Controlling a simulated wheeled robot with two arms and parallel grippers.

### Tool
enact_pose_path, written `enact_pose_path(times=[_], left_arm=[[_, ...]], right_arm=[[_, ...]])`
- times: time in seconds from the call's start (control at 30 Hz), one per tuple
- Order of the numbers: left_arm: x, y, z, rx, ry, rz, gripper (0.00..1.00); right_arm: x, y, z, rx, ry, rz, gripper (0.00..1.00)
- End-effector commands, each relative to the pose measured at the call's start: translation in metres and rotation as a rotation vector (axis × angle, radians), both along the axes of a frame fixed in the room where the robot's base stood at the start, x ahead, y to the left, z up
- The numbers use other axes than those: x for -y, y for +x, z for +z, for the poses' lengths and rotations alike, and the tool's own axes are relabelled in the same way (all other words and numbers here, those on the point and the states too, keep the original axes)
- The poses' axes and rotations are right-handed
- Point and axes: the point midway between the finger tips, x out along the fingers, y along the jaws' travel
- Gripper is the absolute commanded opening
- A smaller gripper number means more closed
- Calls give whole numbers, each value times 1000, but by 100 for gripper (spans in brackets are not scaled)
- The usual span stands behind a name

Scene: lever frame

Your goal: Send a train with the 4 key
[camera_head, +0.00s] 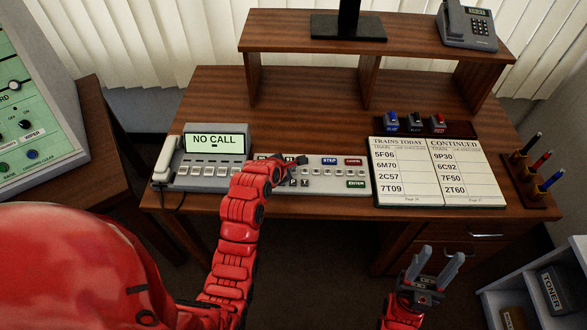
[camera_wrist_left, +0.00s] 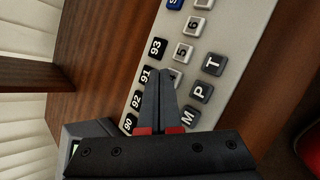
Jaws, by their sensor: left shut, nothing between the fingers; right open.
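The key panel (camera_head: 325,171) lies on the desk. In the left wrist view its white keys 6 (camera_wrist_left: 191,25) and 5 (camera_wrist_left: 183,51) are readable. The white key (camera_wrist_left: 177,75) in line after the 5 is partly covered by my fingertips, and its label is not readable. My left gripper (camera_wrist_left: 162,76) is shut and empty over that key, by the black 91 key (camera_wrist_left: 146,76). I cannot tell whether it touches. In the head view my left gripper (camera_head: 292,163) hides part of the panel. My right gripper (camera_head: 443,255) is open and empty in front of the desk.
A telephone unit (camera_head: 213,164) reading "NO CALL" stands left of the panel. An open train book (camera_head: 436,172) lies to the right, with several colored stamps (camera_head: 415,122) behind it and a pen rack (camera_head: 530,178) beyond. A raised shelf (camera_head: 300,38) stands at the back.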

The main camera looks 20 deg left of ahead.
Motion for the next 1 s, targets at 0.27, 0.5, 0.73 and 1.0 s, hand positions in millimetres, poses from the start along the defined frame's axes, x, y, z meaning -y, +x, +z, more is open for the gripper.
enact_pose_path(times=[0.27,0.5,0.73,1.0], left_arm=[[0,0,6,1,-1,-1,0],[0,0,10,1,-1,-1,0],[0,0,32,1,-1,-1,0],[0,0,56,2,-1,-1,0]], right_arm=[[0,0,5,0,0,0,50],[0,0,8,0,0,0,50],[0,0,23,0,0,0,50],[0,0,37,0,0,0,50]])
